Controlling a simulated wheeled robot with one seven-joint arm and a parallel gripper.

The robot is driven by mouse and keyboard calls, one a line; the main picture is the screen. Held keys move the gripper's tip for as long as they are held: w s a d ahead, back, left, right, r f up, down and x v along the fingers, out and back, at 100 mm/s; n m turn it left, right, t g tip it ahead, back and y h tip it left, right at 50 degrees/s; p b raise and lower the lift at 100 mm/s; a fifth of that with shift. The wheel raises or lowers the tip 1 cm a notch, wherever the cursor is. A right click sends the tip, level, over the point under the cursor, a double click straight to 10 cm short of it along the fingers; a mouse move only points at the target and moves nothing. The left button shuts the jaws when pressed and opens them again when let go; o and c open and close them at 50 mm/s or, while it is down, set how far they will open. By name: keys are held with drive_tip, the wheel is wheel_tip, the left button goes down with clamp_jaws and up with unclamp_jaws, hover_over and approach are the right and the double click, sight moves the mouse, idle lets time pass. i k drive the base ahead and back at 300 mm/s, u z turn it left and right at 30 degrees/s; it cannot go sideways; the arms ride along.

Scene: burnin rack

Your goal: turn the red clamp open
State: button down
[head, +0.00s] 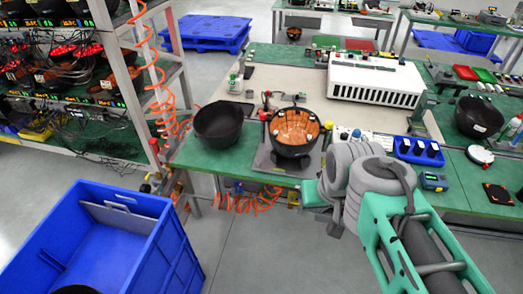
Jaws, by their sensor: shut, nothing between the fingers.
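A dark round pot with an orange-brown inside (294,130) sits on a grey fixture plate (262,160) near the front of the green-edged bench. My gripper (308,196) is low at the bench's front edge, right of and nearer than the pot. It is shut and empty, apart from both red parts; its fingertips are hard to make out.
A black bowl (218,124) stands left of the fixture. A white slotted box (375,80) stands behind, and a blue tray (418,151) to the right. A shelf rack (115,145) with orange coiled hoses and a blue crate (115,205) stand left.

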sight(263, 115)
drive_tip(key=u, duration=0.5)
drive_tip(key=i, duration=1)
drive_tip(key=z, duration=0.4)
